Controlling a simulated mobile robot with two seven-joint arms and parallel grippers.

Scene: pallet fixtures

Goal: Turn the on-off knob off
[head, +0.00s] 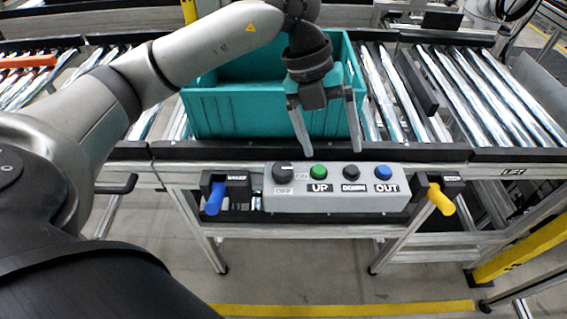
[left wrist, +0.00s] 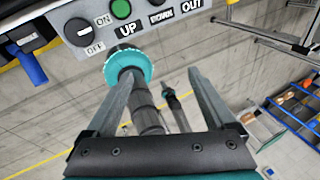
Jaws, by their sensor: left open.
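The on-off knob (head: 284,170) is a round black dial at the left end of the grey control box (head: 335,200), with ON and OFF labels beside it. In the left wrist view the knob (left wrist: 78,32) shows at the upper left with a short white mark; I cannot tell surely which label it points at. My left gripper (head: 331,152) is open and empty, its fingers pointing down just above and behind the box, right of the knob in the head view. In the left wrist view its two fingers (left wrist: 162,72) are well apart, below the box. My right gripper is not in view.
Right of the knob sit a green UP button (head: 320,170), a black DOWN button (head: 351,172) and a blue OUT button (head: 383,172). Blue (head: 215,198) and yellow (head: 441,199) handles flank the box. A teal crate (head: 225,115) stands behind on the roller conveyor.

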